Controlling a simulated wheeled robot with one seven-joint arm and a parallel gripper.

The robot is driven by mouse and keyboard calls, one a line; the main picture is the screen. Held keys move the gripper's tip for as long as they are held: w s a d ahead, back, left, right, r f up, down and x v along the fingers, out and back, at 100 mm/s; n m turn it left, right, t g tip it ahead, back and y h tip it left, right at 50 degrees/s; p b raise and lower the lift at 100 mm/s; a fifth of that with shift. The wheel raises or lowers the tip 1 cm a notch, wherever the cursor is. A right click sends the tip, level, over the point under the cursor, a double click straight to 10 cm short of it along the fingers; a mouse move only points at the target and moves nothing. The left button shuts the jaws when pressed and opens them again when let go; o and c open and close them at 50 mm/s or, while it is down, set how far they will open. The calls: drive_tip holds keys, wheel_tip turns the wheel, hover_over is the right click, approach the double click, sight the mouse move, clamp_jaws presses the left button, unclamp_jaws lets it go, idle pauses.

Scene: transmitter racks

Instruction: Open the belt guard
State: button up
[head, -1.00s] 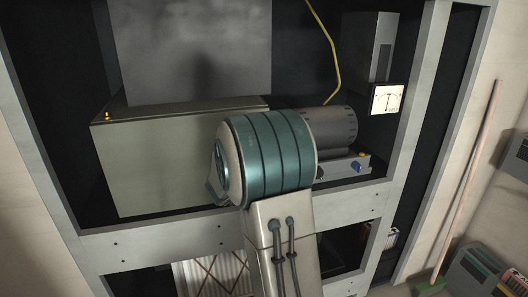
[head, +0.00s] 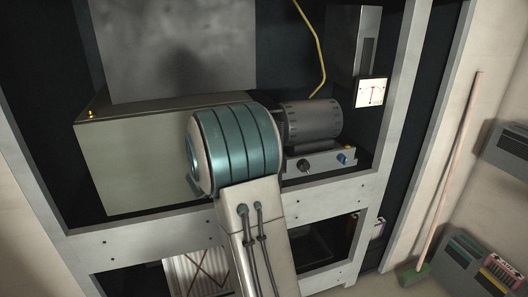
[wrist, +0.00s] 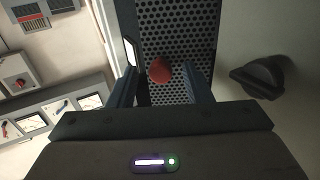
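A large grey-beige box-like cover (head: 135,165), which looks like the belt guard, sits in the rack left of a dark ribbed motor (head: 313,121). My teal-banded arm hides its right end, and my gripper is hidden in the head view. In the wrist view my gripper (wrist: 160,88) is open, its two dark blue fingers apart with nothing held. A red round knob (wrist: 161,70) shows between the fingers, in front of a dark perforated panel (wrist: 180,35). Whether they touch it I cannot tell. A black handle (wrist: 262,77) is on a pale surface to the right.
A small control box (head: 318,160) with knobs stands below the motor. A white meter (head: 371,92) is at its upper right, and a yellow cable (head: 318,45) hangs above. The rack's grey front rail (head: 150,238) runs below. A broom (head: 452,180) leans at the right.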

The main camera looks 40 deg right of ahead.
drive_tip(key=shift+a, duration=0.1)
drive_tip(key=s+a, duration=0.1)
drive_tip(key=a, duration=1.2)
drive_tip(key=shift+s+a, duration=0.25)
drive_tip(key=shift+s, duration=0.15)
drive_tip(key=shift+c, duration=0.4)
